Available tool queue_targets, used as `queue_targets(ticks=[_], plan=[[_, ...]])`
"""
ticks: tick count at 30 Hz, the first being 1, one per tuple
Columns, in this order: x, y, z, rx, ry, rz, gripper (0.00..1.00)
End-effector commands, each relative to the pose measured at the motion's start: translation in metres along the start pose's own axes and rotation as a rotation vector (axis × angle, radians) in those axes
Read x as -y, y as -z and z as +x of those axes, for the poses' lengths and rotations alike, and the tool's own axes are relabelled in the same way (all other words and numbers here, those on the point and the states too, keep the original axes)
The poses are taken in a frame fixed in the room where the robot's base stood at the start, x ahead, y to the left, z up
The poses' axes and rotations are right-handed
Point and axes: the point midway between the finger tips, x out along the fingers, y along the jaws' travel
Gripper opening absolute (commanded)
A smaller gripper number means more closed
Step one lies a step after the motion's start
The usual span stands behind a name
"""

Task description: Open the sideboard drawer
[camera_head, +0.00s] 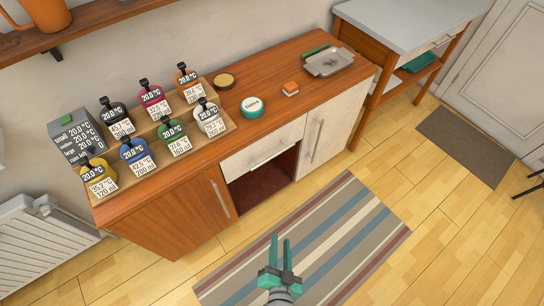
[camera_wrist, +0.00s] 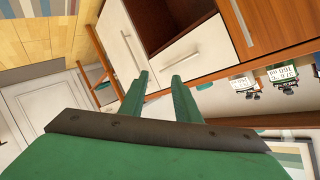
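The sideboard (camera_head: 160,235) is brown wood and stands against the wall. Its drawer (camera_head: 262,147) has a white front with a slim horizontal handle (camera_head: 269,159) and looks shut, about flush with the sideboard's face. In the wrist view the drawer front (camera_wrist: 190,50) shows tilted, beyond my fingers. My gripper (camera_head: 281,239) is over the striped rug, in front of the sideboard and apart from the drawer. Its two green fingers (camera_wrist: 160,79) stand apart with nothing between them. The drawer's inside is hidden.
An open dark compartment (camera_head: 262,190) lies below the drawer. A white door (camera_head: 331,125) is right of it, a wooden door (camera_head: 205,200) left. Several labelled containers stand on a board on the sideboard top. The striped rug (camera_head: 330,230) before it is clear.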

Motion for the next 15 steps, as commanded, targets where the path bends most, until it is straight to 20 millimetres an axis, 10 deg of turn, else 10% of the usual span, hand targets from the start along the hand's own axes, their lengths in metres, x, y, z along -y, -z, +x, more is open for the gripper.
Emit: queue_targets(ticks=[15], plan=[[0.024,0.022,0.202,0.103,0.176,0.641,0.3]])
